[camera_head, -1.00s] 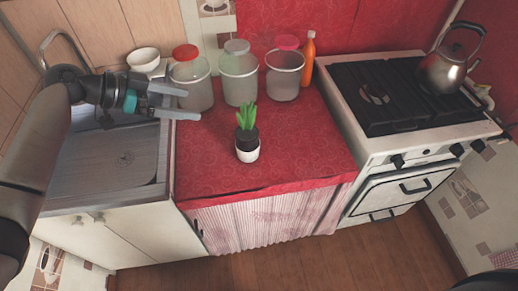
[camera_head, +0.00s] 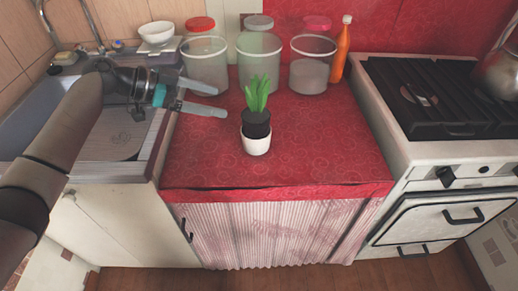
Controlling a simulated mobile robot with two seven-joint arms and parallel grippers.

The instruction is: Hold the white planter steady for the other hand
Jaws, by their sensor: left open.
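The white planter (camera_head: 256,145) stands upright on the red oilcloth counter (camera_head: 315,150), near its middle. Its upper part is dark, and a green plant (camera_head: 258,92) rises from it. My left gripper (camera_head: 222,102) is open and empty. Its two fingers point right, toward the planter, with a gap between the fingertips and the pot. My right gripper is not in view.
Three lidded jars stand behind the planter: left (camera_head: 205,65), middle (camera_head: 259,60) and right (camera_head: 312,65). An orange bottle (camera_head: 341,52) is beside them. A sink (camera_head: 115,140) lies left, with a white bowl (camera_head: 156,32) behind. A stove (camera_head: 430,100) with a kettle (camera_head: 497,72) stands right.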

